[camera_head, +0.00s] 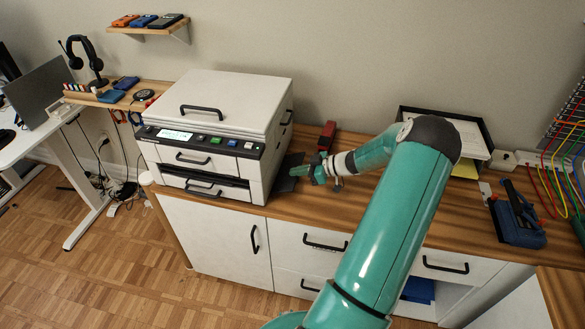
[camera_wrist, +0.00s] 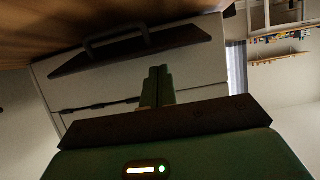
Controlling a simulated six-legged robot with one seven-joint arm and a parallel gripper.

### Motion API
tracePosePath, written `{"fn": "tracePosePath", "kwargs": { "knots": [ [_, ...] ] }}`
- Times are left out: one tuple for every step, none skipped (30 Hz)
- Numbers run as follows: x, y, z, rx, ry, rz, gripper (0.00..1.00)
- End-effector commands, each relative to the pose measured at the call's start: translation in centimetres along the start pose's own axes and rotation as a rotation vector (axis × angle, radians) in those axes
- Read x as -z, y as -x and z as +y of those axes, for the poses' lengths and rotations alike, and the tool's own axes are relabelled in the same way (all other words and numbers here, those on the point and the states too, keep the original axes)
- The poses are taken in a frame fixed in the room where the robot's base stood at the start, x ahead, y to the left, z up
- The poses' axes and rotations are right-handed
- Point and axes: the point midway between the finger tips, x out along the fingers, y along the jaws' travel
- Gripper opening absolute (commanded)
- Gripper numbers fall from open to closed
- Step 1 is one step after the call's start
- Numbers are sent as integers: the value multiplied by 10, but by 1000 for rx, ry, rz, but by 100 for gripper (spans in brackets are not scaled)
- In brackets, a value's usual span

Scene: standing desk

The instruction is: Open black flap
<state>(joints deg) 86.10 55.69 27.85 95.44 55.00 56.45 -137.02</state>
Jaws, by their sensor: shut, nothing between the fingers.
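The black flap (camera_head: 288,178) is low on the right side of the white printer (camera_head: 228,98), just above the desk, and seems to slant out from the side. In the wrist view the flap (camera_wrist: 125,52) is a long dark panel with a raised black handle (camera_wrist: 118,38), near the wood surface. My gripper (camera_head: 318,172) is just right of the flap in the head view. In the wrist view its green fingers (camera_wrist: 159,80) are together and empty, pointing at the printer's side, apart from the handle as seen. How far the flap is open is hard to tell.
A red and black object (camera_head: 327,136) stands behind my gripper. A black tray with papers (camera_head: 478,150) is at the back right. A blue and black tool (camera_head: 517,220) lies on the right of the wooden desktop (camera_head: 455,215). The desktop between is mostly clear.

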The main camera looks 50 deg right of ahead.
Motion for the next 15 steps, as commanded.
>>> {"fn": "tracePosePath", "kwargs": {
  "knots": [
    [-5,1,0,-1,-2,1,0],
    [-7,2,0,-1,-1,0,0],
    [-9,2,0,-1,-1,0,0],
    [-11,3,0,0,-1,-1,0],
    [-13,3,0,0,-1,-1,0],
    [-15,3,0,0,-1,-1,0],
    [-16,3,0,0,-1,-1,0],
    [-18,3,-1,0,-1,-1,0],
    [-19,3,-1,0,-1,-1,0],
    [-20,3,-1,0,-1,-1,0],
    [-21,3,-1,0,-1,-1,0],
    [-22,3,-1,0,-1,-1,0],
    [-22,3,-1,0,-1,-1,0],
    [-23,3,-1,0,-1,-2,0],
    [-23,3,-1,0,0,-2,0]
  ]
}}
